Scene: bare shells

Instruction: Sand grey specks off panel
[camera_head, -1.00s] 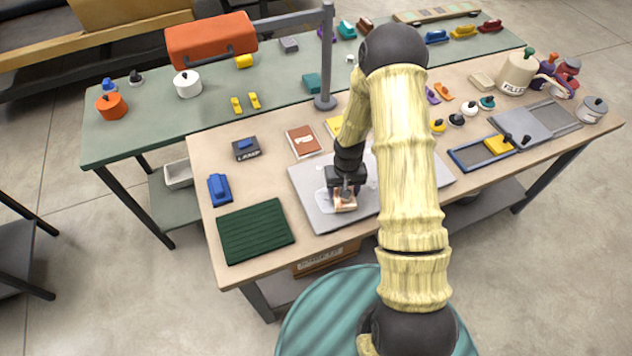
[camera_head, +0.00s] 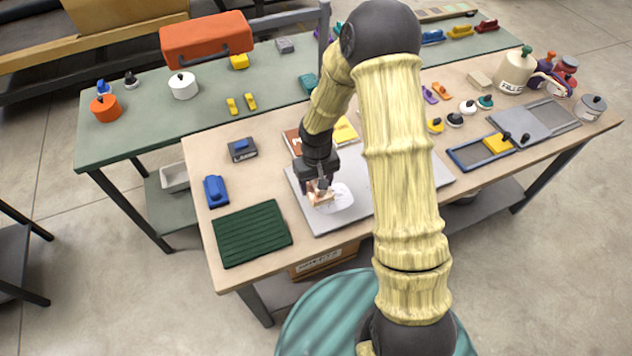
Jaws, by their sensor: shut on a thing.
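The grey panel (camera_head: 320,223) lies flat on the tan workbench, partly hidden behind my arm. A pale whitish patch (camera_head: 342,200) shows on its left half. I cannot make out separate grey specks at this size. My gripper (camera_head: 320,188) points down over the panel's left part, just left of the pale patch. It is shut on a small copper-and-tan sanding block (camera_head: 321,198). The block is at or very near the panel surface and looks slightly tilted; I cannot tell whether it touches.
A dark green ribbed mat (camera_head: 252,234) and a blue block (camera_head: 216,191) lie left of the panel. Brown and yellow sheets (camera_head: 345,130) lie behind it. A blue-framed tray (camera_head: 480,152) and a cream canister (camera_head: 515,70) are at right.

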